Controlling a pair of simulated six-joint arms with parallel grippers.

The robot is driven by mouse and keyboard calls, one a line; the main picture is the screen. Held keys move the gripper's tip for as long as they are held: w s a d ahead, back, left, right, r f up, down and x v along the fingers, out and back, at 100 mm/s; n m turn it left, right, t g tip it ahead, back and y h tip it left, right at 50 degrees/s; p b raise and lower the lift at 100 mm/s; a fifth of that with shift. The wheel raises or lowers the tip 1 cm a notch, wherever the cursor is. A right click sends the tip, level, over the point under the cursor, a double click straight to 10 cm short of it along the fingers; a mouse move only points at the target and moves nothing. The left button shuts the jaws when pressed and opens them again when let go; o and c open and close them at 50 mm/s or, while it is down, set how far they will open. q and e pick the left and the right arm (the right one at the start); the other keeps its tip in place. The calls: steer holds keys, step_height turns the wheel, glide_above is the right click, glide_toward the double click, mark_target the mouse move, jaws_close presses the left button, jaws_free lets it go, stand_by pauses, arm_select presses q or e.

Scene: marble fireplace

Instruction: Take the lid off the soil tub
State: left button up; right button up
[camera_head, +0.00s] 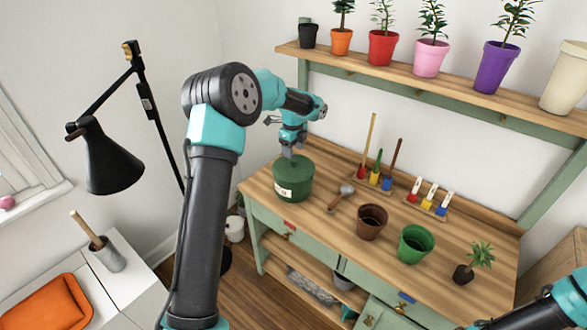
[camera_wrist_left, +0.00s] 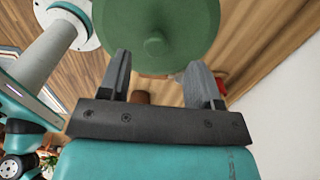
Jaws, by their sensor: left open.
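The soil tub (camera_head: 292,189) is a dark green round tub with a white label on its front. It stands upright at the left end of the wooden bench top. Its green lid (camera_head: 293,166) is on it; in the left wrist view the lid (camera_wrist_left: 187,22) shows a small round knob (camera_wrist_left: 155,45) at its middle. My left gripper (camera_head: 287,153) is just above the lid, pointing down. In the left wrist view its two grey fingers (camera_wrist_left: 158,70) are apart, with the knob lined up with the gap and nothing held. My right gripper is out of view.
A trowel (camera_head: 340,197) lies right of the tub. A brown pot (camera_head: 371,222), a green pot (camera_head: 415,244) and a seedling (camera_head: 474,263) stand farther right. Racks of tools (camera_head: 376,178) stand behind. A plant shelf (camera_head: 440,85) runs above. A black lamp (camera_head: 112,165) stands left.

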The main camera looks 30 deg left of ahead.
mark_target(294, 160)
arm_select(q)
steer(key=shift+s+d+f, duration=0.1)
steer(key=shift+s+f, duration=0.05)
steer(key=shift+f, duration=1.15)
steer(key=shift+s+d+f, duration=0.1)
steer(key=shift+f, duration=1.2)
steer(key=c, duration=1)
